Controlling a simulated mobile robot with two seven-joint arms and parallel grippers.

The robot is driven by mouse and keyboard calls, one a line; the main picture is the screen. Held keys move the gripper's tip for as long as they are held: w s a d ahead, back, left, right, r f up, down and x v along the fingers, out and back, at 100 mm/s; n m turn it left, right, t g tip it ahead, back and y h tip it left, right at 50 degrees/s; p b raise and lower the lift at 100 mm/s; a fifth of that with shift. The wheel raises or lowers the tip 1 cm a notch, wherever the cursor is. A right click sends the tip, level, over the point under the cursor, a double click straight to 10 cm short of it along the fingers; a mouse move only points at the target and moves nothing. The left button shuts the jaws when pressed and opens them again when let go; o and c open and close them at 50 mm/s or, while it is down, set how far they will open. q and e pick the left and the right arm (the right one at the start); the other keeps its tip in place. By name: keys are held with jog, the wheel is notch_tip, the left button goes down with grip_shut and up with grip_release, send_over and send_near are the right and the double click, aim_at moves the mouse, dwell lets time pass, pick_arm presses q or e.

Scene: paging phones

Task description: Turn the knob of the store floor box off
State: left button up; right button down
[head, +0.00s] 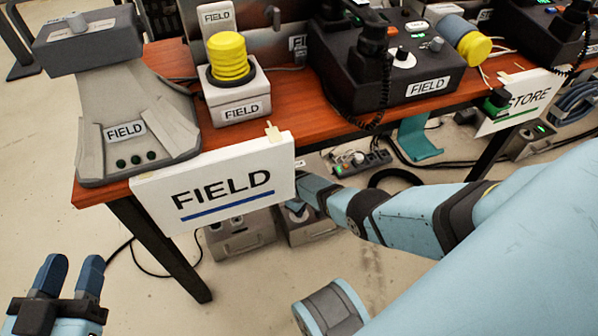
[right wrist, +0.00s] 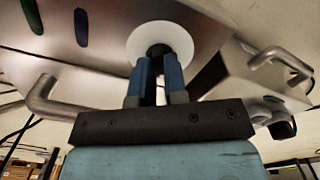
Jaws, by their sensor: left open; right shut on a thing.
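In the right wrist view, my right gripper (right wrist: 159,82) is shut on a small dark knob (right wrist: 158,50). A white disc (right wrist: 176,36) surrounds the knob on a grey metal box (right wrist: 105,50) with bent handles. In the head view, my right arm reaches under the table to a grey floor box (head: 312,232) behind the FIELD sign; its label cannot be read. Another grey floor box (head: 238,240) stands left of it. A box with a green light (head: 530,142) is under the STORE sign (head: 520,98). My left gripper (head: 70,277) is open and empty at lower left.
The FIELD sign (head: 215,185) hangs at the front edge of the wooden table (head: 290,100) and partly hides the floor boxes. Phones and a yellow-topped unit (head: 230,58) stand on the table. Cables and a power strip (head: 360,165) lie beneath.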

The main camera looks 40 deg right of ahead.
jog(key=shift+n, duration=1.2)
jog(key=c, duration=1.2)
grip_release()
jog(key=shift+o, duration=0.2)
jog(key=shift+r, duration=0.1)
